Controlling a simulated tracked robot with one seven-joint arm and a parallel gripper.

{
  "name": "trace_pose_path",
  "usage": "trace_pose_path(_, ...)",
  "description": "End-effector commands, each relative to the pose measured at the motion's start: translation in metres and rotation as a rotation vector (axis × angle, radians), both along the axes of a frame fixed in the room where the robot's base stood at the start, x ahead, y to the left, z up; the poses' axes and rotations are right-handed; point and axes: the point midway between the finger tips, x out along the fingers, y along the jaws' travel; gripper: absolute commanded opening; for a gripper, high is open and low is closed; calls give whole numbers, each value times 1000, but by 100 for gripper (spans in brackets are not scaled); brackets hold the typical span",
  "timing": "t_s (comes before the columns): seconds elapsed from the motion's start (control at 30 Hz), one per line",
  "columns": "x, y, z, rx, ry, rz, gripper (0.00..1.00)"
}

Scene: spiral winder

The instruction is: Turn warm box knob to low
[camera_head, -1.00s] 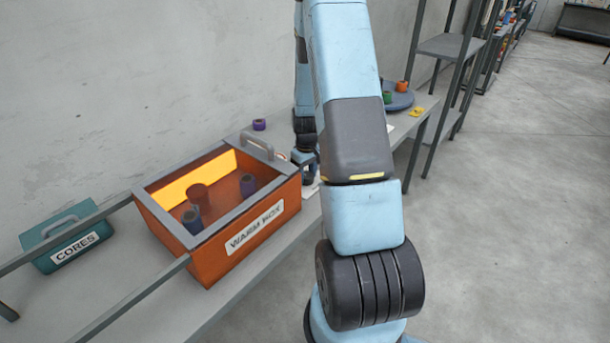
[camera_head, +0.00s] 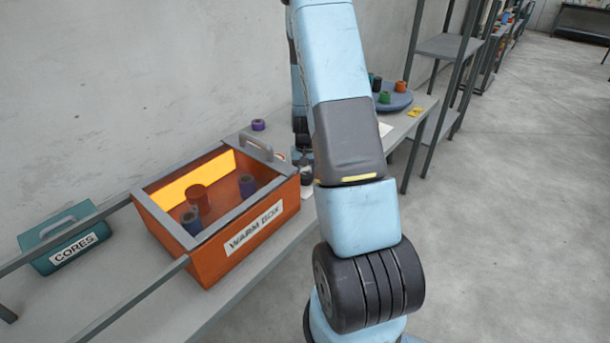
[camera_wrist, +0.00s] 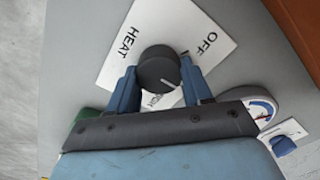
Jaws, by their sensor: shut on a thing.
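The dark round knob (camera_wrist: 158,66) sits on a white card (camera_wrist: 118,62) marked HEAT on the left and OFF on the right. Another label below it is mostly hidden and cannot be read. The knob's pale mark points to the lower right in the wrist view. My gripper (camera_wrist: 160,76) is shut on the knob, one finger on each side. In the head view my gripper is small and partly hidden by my arm, just right of the warm box (camera_head: 212,266). The orange warm box is open on top, with a lit inner wall and several spools inside.
A round gauge (camera_wrist: 261,108) and a blue switch (camera_wrist: 284,145) are right of my gripper in the wrist view. A teal CORES box (camera_head: 66,238) stands left. A purple spool (camera_head: 258,125) and a blue turntable (camera_head: 398,101) are farther back.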

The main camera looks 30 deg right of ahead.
Motion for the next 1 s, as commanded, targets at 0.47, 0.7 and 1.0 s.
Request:
trace_pose_path(0.47, -4, 1, -4, 3, 9, -8, 52)
trace_pose_path(0.7, -2, 0, -2, 1, 5, -8, 75)
trace_pose_path(1.0, -1, 0, 2, 0, 1, -7, 75)
